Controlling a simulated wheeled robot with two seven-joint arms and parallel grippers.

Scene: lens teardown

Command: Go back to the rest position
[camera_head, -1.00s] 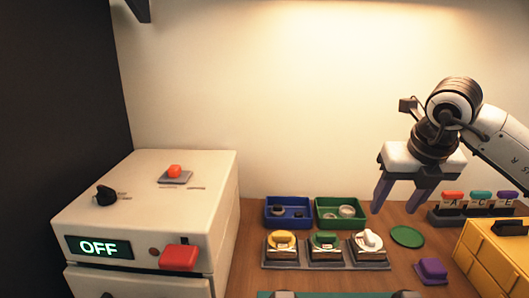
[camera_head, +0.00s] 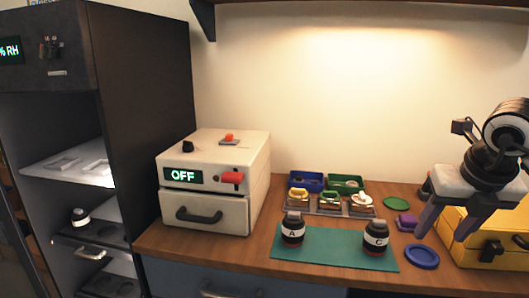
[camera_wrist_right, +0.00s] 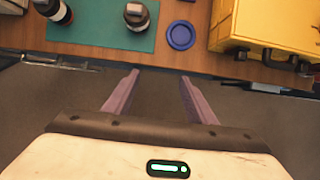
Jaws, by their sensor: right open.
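My right gripper (camera_head: 448,222) is at the right of the head view, in front of the yellow case (camera_head: 466,222). Its two purple fingers are apart with nothing between them. In the right wrist view the gripper (camera_wrist_right: 157,78) is open over the dark floor, just off the table's front edge. My left gripper is in neither view. Two black lens barrels with white labels, A (camera_head: 292,230) and C (camera_head: 376,238), stand upright on the green mat (camera_head: 318,248).
A beige machine (camera_head: 212,180) reading OFF stands left on the table. An open dark cabinet (camera_head: 140,110) is farther left. Blue (camera_head: 307,181) and green (camera_head: 344,184) trays and a rack (camera_head: 330,207) sit behind the mat. A blue disc (camera_head: 421,256) lies right of it.

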